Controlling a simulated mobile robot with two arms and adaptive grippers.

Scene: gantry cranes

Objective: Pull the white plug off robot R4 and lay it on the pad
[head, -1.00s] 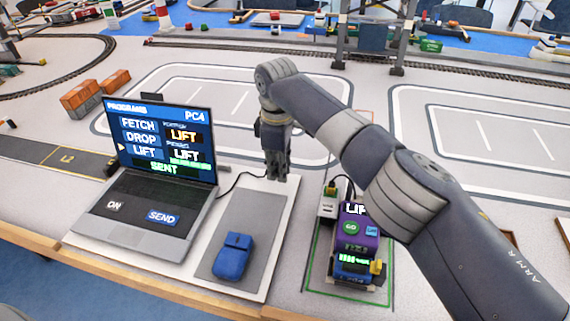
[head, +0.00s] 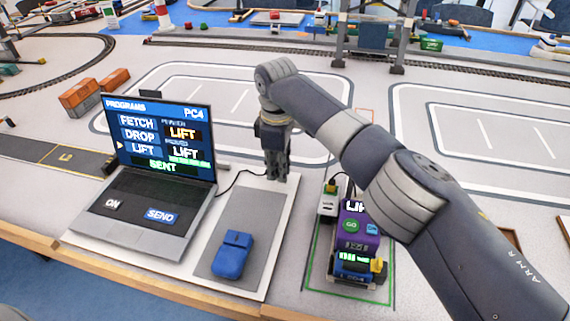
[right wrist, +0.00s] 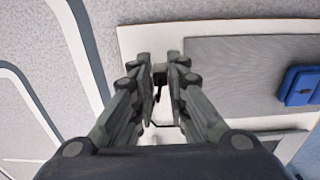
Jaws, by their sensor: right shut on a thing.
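My right gripper (head: 277,176) points down over the far edge of the grey pad (head: 240,210). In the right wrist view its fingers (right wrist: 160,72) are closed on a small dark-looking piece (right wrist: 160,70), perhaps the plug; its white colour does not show. A black cable runs from beside the laptop to the fingertips. A purple robot (head: 352,245) with a green GO button stands in a green-outlined bay right of the pad; I cannot read R4 on it. A pale block (head: 328,204) with a black lead is beside it. My left gripper is out of view.
An open laptop (head: 150,200) showing SENT stands left of the pad. A blue mouse (head: 233,255) lies on the pad's near part; the far part is clear. My right arm passes over the bay's right side. Orange containers (head: 95,88) stand at back left.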

